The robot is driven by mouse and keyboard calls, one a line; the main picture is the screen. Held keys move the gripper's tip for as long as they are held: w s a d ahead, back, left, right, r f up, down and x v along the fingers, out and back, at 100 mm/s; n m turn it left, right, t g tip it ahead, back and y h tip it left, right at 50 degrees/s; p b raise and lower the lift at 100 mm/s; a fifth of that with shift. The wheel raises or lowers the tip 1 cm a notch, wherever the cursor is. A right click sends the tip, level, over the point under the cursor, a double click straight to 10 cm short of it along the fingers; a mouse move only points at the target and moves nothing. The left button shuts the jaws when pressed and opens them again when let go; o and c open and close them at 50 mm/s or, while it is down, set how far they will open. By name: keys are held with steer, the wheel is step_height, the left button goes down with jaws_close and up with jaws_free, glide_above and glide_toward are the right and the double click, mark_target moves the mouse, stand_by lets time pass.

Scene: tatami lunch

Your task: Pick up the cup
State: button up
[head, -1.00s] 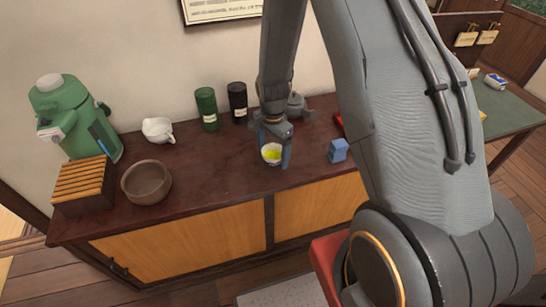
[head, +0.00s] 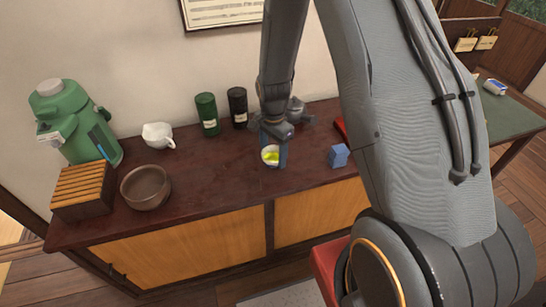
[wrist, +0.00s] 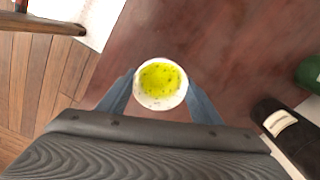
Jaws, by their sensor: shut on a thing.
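The cup (head: 270,157) is small and white with yellow-green contents. It is at the middle of the dark wooden cabinet top, near the front edge. In the wrist view the cup (wrist: 160,84) shows from above, between the two blue fingers. My gripper (head: 273,152) points down and is shut on the cup, one finger on each side; it also shows in the wrist view (wrist: 161,92). The cup looks upright. I cannot tell whether its base touches the cabinet top.
A blue block (head: 339,155) lies right of the cup. A dark green canister (head: 207,114) and a black canister (head: 238,107) stand behind. A white pouring vessel (head: 158,135), brown bowl (head: 146,187), slatted box (head: 82,190) and green jug (head: 72,125) are left.

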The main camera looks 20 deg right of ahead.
step_height(320, 180, up, 8)
steer(key=b, duration=0.1)
steer(key=shift+r+b, duration=0.2)
steer(key=shift+b, duration=0.2)
stand_by(0.6)
